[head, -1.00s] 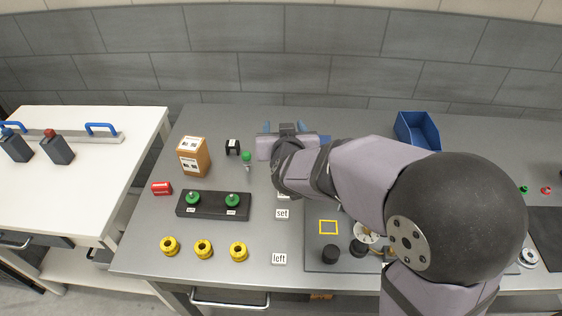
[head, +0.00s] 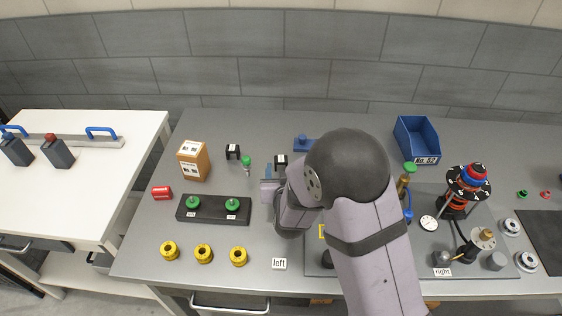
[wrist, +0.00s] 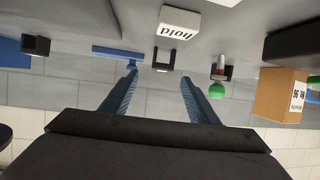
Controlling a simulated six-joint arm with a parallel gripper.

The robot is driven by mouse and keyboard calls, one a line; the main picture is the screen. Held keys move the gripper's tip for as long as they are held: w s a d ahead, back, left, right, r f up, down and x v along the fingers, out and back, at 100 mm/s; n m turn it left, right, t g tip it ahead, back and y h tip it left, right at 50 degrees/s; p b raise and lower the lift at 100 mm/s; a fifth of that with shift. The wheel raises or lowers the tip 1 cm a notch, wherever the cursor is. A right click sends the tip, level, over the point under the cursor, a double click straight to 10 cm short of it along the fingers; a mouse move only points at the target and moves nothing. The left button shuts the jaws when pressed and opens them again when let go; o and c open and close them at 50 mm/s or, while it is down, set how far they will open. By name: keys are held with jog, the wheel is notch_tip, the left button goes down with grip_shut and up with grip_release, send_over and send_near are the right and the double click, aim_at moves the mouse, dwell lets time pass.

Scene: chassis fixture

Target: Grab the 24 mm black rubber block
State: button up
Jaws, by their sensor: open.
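A plain black block (wrist: 36,45) stands at the upper left of the wrist view, beside the blue bin; I cannot find it in the head view, where my arm covers much of the bench. Two other small black pieces show: a U-shaped one (wrist: 165,60), also in the head view (head: 281,160), and one behind the green-topped pin (head: 233,152). I cannot read any size. My gripper (wrist: 159,78) is open and empty, its blue fingers apart. In the head view its fingers (head: 268,173) are left of the arm, above the bench.
A cardboard box (head: 194,161), a green-topped pin (head: 247,161) and a black fixture with green knobs (head: 213,208) are to the left. A blue bin (head: 417,138) and a blue piece (head: 303,143) are at the back. A white "hold" label block (wrist: 180,21) lies nearby.

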aim_at(281, 159)
jog(key=shift+w+a+f, duration=0.1)
jog(key=shift+w+f, duration=0.2)
jog(key=shift+w, duration=0.35)
jog(key=shift+w+p, duration=0.1)
jog(key=shift+p, duration=0.2)
jog(key=shift+a+p+x, duration=0.2)
jog(key=shift+p+x, duration=0.85)
jog(key=shift+x, duration=1.4)
jog(key=c, duration=1.1)
jog(key=shift+c, duration=0.2)
jog(key=shift+r, duration=0.1)
